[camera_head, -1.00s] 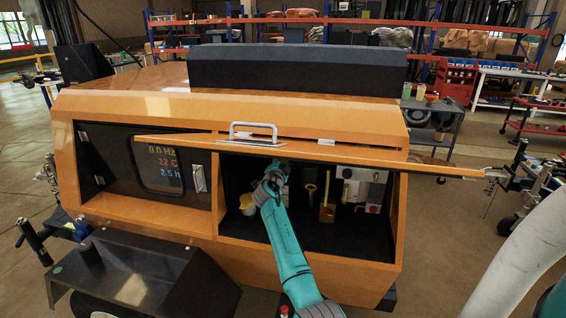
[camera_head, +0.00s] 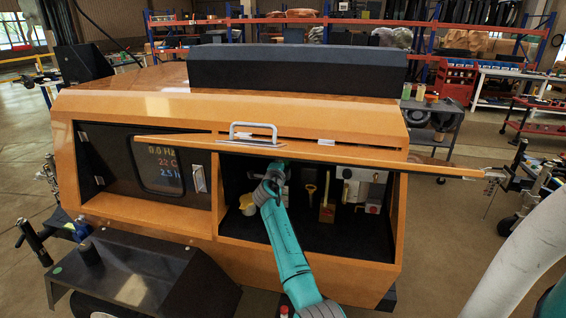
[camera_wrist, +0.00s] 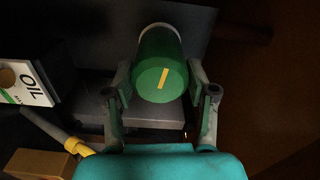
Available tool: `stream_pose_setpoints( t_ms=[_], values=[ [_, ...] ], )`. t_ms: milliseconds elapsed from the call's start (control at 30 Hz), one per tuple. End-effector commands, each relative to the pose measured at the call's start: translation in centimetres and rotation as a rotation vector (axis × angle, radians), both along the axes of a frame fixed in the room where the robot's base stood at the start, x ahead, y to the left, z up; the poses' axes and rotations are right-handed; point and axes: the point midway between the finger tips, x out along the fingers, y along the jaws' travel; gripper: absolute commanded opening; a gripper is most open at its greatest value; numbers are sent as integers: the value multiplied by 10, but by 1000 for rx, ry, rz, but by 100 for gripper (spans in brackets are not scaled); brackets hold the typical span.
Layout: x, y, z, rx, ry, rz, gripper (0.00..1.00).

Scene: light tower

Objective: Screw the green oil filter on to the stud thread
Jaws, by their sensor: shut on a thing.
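The green oil filter (camera_wrist: 161,70) shows in the wrist view as a green cylinder with a yellow stripe on its near end and a pale rim at its far end. My gripper (camera_wrist: 160,82) is shut on it, one finger on each side. In the head view my gripper (camera_head: 270,183) reaches into the open right compartment of the orange light tower, and my wrist hides most of the filter there. The stud thread is hidden behind the filter, so I cannot tell whether the two touch.
The open door panel (camera_head: 330,152) juts out above my arm. In the wrist view a white OIL label (camera_wrist: 29,82) is at left.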

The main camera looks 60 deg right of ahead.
Motion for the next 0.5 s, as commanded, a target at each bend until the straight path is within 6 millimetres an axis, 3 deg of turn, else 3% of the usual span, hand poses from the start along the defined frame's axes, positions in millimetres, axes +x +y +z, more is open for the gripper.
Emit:
stream_pose_setpoints(
  t_ms=[500],
  values=[
    [0,-3,3,163,-404,-1,15]
  ],
)
